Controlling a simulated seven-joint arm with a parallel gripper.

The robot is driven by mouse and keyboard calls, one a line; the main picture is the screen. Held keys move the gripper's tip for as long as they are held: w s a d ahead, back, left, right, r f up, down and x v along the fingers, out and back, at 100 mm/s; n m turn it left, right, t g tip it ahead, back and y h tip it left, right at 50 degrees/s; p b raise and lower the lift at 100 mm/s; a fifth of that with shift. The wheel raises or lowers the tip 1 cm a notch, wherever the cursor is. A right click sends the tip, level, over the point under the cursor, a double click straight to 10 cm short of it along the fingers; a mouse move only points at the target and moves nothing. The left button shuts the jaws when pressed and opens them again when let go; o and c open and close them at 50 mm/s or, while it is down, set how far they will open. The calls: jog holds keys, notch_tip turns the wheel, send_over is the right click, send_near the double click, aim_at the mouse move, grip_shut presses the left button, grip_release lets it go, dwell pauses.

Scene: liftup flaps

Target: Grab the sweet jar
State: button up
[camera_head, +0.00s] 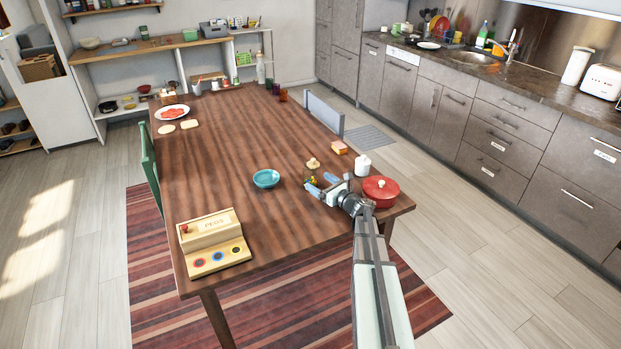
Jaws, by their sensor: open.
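A small jar with a beige rounded lid and colourful contents, which looks like the sweet jar (312,167), stands upright on the wooden table (230,150), right of its middle. My gripper (320,184) is low over the table on the near right side of the jar. Its two blue-tipped fingers are spread and point toward the jar. The fingers partly overlap the jar's lower part in this view. I cannot tell whether they touch it. Nothing is seen held between the fingers.
A red lidded pot (381,191) is close beside my wrist. A white canister (362,163) and an orange block (339,148) stand behind it. A teal bowl (266,178) is left of the jar. A wooden box (207,230) is at the near left. The table's centre is clear.

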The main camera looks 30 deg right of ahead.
aim_at(315, 179)
jog(key=x, duration=0.6)
jog(key=shift+w, duration=0.1)
jog(key=shift+c, duration=0.4)
jog(key=c, duration=1.1)
